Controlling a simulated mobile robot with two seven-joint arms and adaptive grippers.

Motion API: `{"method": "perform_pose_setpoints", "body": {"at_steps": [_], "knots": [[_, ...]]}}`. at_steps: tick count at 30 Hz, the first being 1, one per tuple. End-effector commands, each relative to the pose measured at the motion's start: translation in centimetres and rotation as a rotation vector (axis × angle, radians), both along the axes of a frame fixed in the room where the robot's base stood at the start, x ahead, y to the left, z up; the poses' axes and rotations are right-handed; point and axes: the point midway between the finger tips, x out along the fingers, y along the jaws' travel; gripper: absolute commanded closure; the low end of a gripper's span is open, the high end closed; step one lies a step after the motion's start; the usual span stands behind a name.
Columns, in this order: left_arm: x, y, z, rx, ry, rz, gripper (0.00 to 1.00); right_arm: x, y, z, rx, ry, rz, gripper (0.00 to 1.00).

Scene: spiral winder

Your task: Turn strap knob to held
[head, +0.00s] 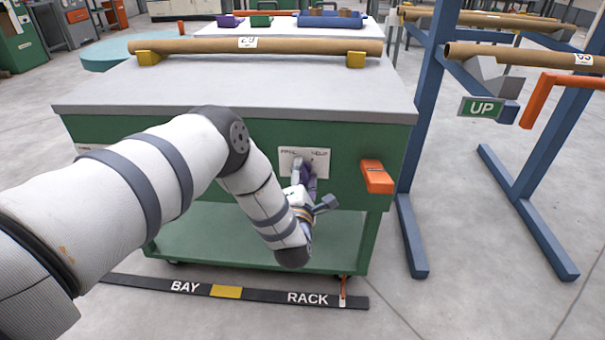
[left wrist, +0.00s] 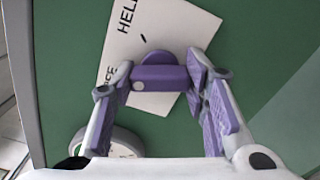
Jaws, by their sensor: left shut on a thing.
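The strap knob is a purple bar-shaped handle (left wrist: 160,78) on a white label plate (left wrist: 185,20) on the green cart front. A small pale dot shows at the bar's left end. In the left wrist view the plate looks tilted, with HELD partly readable at the top and part of FREE at the lower left. In the head view the plate (head: 291,155) is partly covered by my left gripper (head: 304,178). My left gripper's purple-padded fingers (left wrist: 163,82) are shut on the knob, one at each end. My right gripper is not in view.
An orange handle (head: 376,177) sticks out right of the plate. The cart's grey top (head: 240,88) carries a long cardboard tube (head: 200,46) on yellow cradles. A blue rack frame (head: 424,110) stands at right. A BAY RACK strip (head: 260,293) lies on the floor.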

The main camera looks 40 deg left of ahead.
Motion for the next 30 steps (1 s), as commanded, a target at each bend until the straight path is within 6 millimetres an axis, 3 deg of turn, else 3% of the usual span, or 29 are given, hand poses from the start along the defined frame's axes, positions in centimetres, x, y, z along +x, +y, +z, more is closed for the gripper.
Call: {"method": "perform_pose_setpoints", "body": {"at_steps": [30], "knots": [[0.0, 0.0, 0.1, 0.78, 0.478, 0.0, 0.87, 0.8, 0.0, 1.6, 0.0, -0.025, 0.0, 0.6]]}}
